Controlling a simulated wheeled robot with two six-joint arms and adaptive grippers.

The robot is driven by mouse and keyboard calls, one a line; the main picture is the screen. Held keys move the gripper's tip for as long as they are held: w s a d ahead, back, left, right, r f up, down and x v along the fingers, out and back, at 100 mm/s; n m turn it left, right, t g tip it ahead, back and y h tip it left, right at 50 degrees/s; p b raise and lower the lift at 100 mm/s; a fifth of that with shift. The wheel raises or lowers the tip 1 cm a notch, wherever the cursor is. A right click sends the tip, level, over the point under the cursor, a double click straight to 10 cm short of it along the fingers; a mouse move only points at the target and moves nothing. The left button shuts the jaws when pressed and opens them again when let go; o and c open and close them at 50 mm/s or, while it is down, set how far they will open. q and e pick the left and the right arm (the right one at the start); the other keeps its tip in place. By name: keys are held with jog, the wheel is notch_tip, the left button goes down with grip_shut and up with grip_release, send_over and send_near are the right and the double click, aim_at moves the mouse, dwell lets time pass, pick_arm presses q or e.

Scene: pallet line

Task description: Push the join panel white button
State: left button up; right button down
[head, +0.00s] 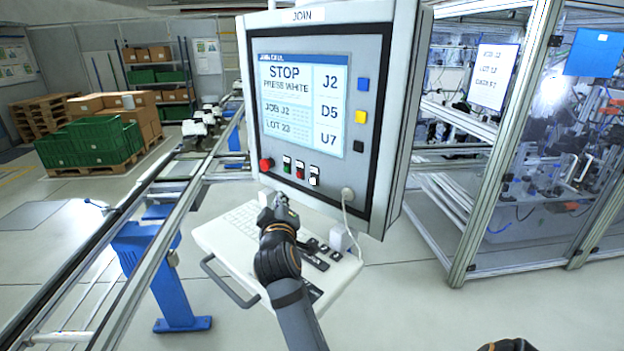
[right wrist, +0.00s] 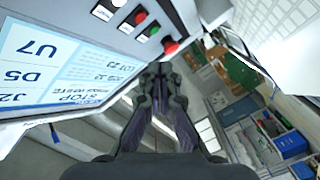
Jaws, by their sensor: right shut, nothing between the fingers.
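The JOIN panel (head: 385,120) is a grey box. Its screen (head: 300,95) reads "STOP PRESS WHITE". Under the screen, left to right, are a red mushroom knob (head: 266,164), a green button (head: 287,167), a red button (head: 300,173) and the white button (head: 314,181). My right gripper (head: 279,202) is shut and empty, below the button row, left of the white button and apart from it. In the right wrist view the panel appears upside down; the shut fingertips (right wrist: 160,70) are nearest the red knob (right wrist: 171,46), and the white button (right wrist: 119,3) is at the top edge. My left gripper is not in view.
A white keyboard shelf (head: 215,240) with a dark handle sits below the panel. A cable hangs from the panel's lower right corner. A rail conveyor (head: 120,235) runs at left. A framed glass cell (head: 490,200) stands at right. Green crates (head: 90,140) are far left.

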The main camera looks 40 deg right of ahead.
aim_at(314, 181)
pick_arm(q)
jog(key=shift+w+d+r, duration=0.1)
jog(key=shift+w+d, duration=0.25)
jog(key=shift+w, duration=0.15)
pick_arm(e)
jog(key=w+d, duration=0.2)
jog(key=d, duration=0.7)
jog(key=shift+w+d+f, duration=0.15)
jog(key=shift+w+f, duration=0.1)
jog(key=shift+w, duration=0.05)
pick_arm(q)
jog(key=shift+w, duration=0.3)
pick_arm(e)
jog(key=shift+d, duration=0.1)
dwell(0.3)
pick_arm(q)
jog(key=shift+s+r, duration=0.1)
pick_arm(e)
jog(key=shift+d, duration=0.3)
